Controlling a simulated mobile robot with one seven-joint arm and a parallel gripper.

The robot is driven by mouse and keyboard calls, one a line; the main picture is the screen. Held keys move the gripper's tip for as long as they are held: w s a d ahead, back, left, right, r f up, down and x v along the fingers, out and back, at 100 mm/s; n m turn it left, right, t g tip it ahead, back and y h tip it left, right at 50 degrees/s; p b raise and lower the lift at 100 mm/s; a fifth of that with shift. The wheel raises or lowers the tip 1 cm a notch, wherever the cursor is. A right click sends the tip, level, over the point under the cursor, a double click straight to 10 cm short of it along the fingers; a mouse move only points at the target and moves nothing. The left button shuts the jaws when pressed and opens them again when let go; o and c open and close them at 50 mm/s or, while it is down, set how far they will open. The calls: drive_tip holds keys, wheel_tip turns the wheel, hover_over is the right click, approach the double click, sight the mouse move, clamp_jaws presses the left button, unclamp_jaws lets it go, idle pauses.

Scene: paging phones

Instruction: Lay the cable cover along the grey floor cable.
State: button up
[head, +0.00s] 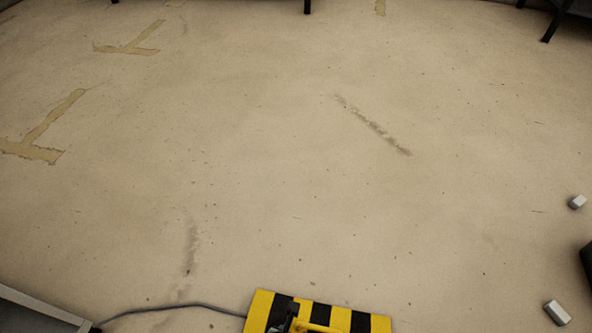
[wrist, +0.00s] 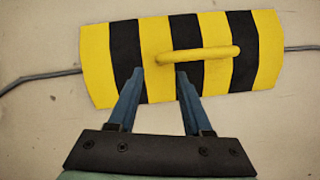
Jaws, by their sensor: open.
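The cable cover (wrist: 105,55) is a yellow and black striped plate with a yellow handle (wrist: 198,54) on top. It lies on the floor, and it also shows at the bottom edge of the head view (head: 378,322), partly cut off. The grey floor cable (wrist: 40,78) comes out from its left and right ends in the wrist view; the stretch between is hidden under the cover. In the head view the cable (head: 170,308) runs left from the cover. My gripper (wrist: 160,70) is open, its fingertips apart over the cover near the handle's left end, holding nothing.
A grey box-like object (head: 40,312) stands at the lower left, where the cable reaches it. Two small pale blocks (head: 557,312) (head: 577,202) lie at the right. A dark object (head: 587,262) shows at the right edge. The middle floor is clear, with stains and worn tape marks.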

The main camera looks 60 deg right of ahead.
drive_tip(key=p+v, duration=0.2)
drive_tip(key=v, duration=0.3)
drive_tip(key=shift+r+p, duration=0.2)
drive_tip(key=shift+p, duration=0.2)
